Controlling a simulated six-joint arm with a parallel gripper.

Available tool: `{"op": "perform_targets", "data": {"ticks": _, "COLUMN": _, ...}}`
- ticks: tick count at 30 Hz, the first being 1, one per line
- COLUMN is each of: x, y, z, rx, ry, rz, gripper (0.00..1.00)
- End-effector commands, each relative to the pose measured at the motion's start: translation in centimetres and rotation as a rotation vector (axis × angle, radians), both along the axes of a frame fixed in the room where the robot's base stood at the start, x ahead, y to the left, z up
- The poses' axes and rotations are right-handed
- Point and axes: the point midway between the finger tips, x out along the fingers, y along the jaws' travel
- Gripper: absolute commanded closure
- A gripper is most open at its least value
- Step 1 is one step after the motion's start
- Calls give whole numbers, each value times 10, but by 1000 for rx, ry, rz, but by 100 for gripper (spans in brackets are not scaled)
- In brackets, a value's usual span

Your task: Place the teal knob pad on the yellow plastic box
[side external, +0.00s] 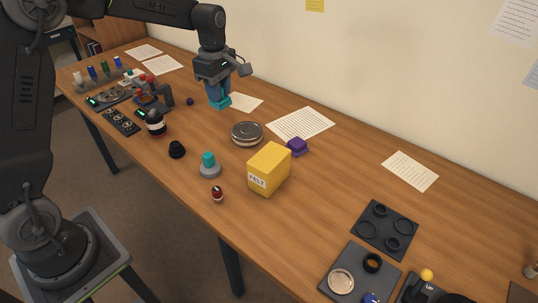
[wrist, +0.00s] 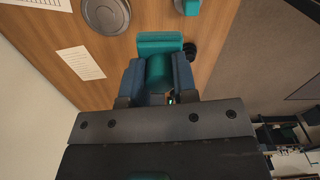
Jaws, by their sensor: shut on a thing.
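My gripper (side external: 219,97) hangs downward over the back left part of the table, its blue fingers shut on the teal knob pad (side external: 221,103). In the wrist view my gripper (wrist: 158,78) clasps the knob, and the pad's flat teal plate (wrist: 160,42) sticks out beyond the fingertips. The pad is low over the table; I cannot tell whether it touches the wood. The yellow plastic box (side external: 268,170), labelled FELT, stands upright near the table's middle, right of and nearer than my gripper. Its top looks bare. I do not see it in the wrist view.
A round metallic tin (side external: 247,133) lies between my gripper and the box. A teal knob on a grey base (side external: 210,168) stands left of the box, and a purple block (side external: 298,146) behind it. A black cap (side external: 177,149) stands farther left. Dark trays (side external: 385,230) lie right.

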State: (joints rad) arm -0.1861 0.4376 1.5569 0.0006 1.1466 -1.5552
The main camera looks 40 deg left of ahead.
Motion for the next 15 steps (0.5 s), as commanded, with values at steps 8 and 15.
{"op": "perform_targets", "data": {"ticks": 8, "x": -15, "y": -45, "z": 5, "rx": 0, "ry": 2, "rz": -13, "gripper": 97}}
{"op": "perform_targets", "data": {"ticks": 15, "x": 0, "y": -91, "z": -23, "rx": 0, "ry": 3, "rz": -16, "gripper": 97}}
